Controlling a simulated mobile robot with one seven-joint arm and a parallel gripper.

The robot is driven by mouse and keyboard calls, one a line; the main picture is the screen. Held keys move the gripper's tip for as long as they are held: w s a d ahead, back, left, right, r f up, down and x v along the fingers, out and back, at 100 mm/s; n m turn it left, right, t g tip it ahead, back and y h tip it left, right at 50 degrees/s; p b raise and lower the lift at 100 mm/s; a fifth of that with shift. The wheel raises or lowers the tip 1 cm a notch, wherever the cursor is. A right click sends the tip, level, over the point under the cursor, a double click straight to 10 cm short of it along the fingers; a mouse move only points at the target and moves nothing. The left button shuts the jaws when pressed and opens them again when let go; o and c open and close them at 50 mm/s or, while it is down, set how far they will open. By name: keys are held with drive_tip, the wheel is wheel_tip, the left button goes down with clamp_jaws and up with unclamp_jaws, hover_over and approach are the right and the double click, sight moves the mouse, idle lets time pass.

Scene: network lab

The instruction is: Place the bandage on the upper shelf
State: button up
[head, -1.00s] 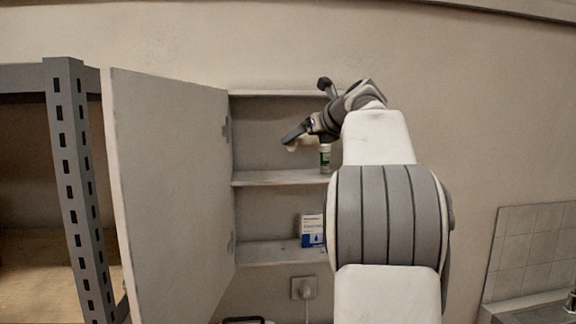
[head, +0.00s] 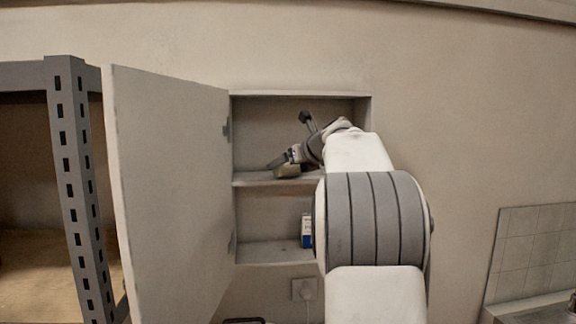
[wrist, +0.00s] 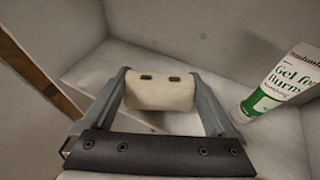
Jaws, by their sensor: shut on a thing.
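My gripper (wrist: 160,95) is shut on the bandage (wrist: 160,94), a cream roll with two small dark marks, held between both fingers in the wrist view. In the head view my gripper (head: 280,168) is inside the open wall cabinet, low over the upper shelf (head: 250,180). The bandage is hard to make out there. The wrist view shows the pale shelf surface (wrist: 120,60) around and beneath the roll; I cannot tell whether they touch.
A white and green burn gel tube (wrist: 275,85) stands right of my gripper in the wrist view. A blue and white box (head: 306,230) is on the lower shelf. The open cabinet door (head: 170,190) stands left. The shelf's left part looks free.

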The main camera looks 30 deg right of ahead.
drive_tip(key=o, duration=1)
drive_tip(key=shift+f, duration=0.1)
drive_tip(key=shift+r, duration=0.2)
drive_tip(key=b+v, duration=0.1)
drive_tip(key=v, duration=1.1)
drive_tip(key=shift+f+b, duration=0.1)
drive_tip(key=shift+b, duration=0.25)
